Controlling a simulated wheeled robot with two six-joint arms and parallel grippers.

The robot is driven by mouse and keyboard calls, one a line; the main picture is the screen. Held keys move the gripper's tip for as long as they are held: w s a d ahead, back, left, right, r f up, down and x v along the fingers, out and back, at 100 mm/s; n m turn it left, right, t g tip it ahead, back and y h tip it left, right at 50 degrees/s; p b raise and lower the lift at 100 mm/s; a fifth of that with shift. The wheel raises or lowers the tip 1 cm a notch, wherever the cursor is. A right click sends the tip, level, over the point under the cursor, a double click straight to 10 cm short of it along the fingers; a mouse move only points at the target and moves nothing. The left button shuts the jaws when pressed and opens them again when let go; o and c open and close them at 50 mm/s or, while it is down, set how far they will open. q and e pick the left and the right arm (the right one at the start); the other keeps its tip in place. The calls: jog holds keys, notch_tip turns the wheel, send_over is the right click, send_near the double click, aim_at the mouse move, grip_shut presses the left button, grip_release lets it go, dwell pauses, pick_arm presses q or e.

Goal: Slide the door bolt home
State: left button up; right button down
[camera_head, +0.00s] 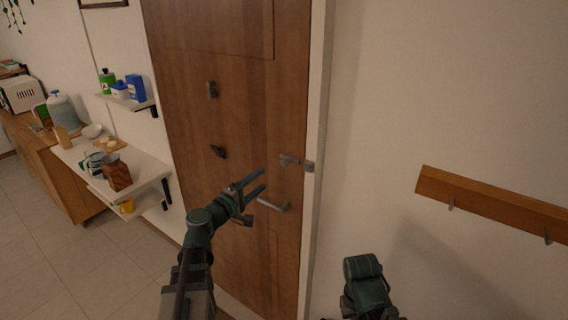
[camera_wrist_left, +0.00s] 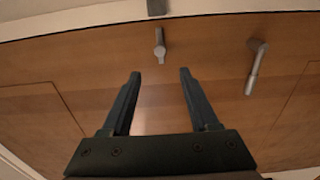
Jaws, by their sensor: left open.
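The wooden door (camera_head: 235,110) carries a small grey bolt (camera_head: 290,160) near its right edge. A grey keeper (camera_head: 308,166) sits on the white door frame beside it. In the left wrist view the bolt (camera_wrist_left: 160,45) lies straight ahead between the fingertips' lines, with a small gap between it and the keeper (camera_wrist_left: 156,8). A lever handle (camera_head: 273,206) is below the bolt; in the wrist view the handle (camera_wrist_left: 256,65) is to the right. My left gripper (camera_head: 262,181) is open and empty, in front of the door near the bolt, not visibly touching it.
Shelves with jars and a wooden block (camera_head: 117,176) stand left of the door. A wooden rail with hooks (camera_head: 490,203) is on the right wall. The floor (camera_head: 60,270) at left is clear.

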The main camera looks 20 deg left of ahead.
aim_at(283, 163)
pick_arm(q)
jog(key=x, duration=1.3)
jog(key=shift+w+d, duration=0.1)
jog(key=shift+w, duration=0.05)
grip_shut()
dwell(1.0)
